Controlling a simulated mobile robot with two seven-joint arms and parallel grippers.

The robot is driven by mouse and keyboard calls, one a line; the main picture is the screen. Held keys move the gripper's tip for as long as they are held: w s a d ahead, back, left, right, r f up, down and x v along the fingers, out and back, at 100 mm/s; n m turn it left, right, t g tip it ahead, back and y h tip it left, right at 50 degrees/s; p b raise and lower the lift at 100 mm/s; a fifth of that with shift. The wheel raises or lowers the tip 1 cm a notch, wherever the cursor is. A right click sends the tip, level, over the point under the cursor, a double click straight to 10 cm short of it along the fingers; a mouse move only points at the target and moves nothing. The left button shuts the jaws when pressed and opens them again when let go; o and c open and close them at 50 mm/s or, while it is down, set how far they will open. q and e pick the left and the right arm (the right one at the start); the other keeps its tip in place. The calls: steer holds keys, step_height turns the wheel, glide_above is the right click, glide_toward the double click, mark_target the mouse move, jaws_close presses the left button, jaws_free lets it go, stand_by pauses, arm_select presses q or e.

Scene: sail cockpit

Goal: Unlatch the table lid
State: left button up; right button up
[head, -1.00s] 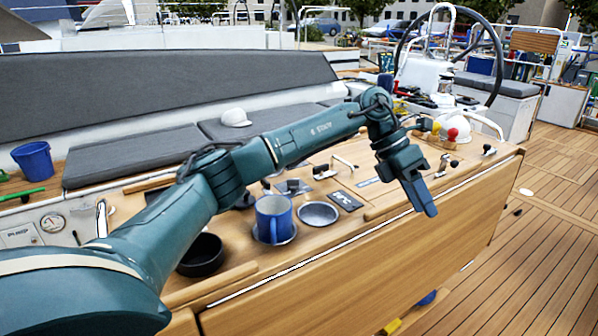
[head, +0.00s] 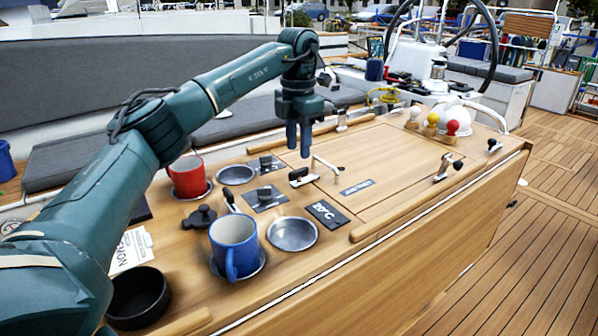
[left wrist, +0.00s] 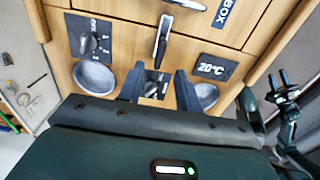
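The table lid (head: 385,160) is a flat wooden panel that lies closed in the tabletop. A metal latch lever with a dark base (head: 302,178) sits at its near-left edge; it also shows in the left wrist view (left wrist: 162,40). Another latch (head: 447,166) sits at the lid's right edge. My left gripper (head: 298,150) points down above the table, behind the near-left latch in the head view. Its fingers are apart and empty in the left wrist view (left wrist: 160,88). What looks like my right gripper (left wrist: 280,80) shows at the right of that view; its opening is unclear.
A red mug (head: 187,177), a blue mug (head: 234,246), an empty round recess (head: 292,234) and a black bowl (head: 138,298) are near the left end. A small knob panel (head: 265,198) lies between. Coloured balls (head: 432,120) stand at the far end. The lid's top is clear.

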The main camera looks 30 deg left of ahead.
mark_target(298, 170)
arm_select(q)
step_height(298, 170, down, 8)
steer(key=shift+r, duration=0.25)
steer(key=shift+c, duration=0.4)
jaws_close()
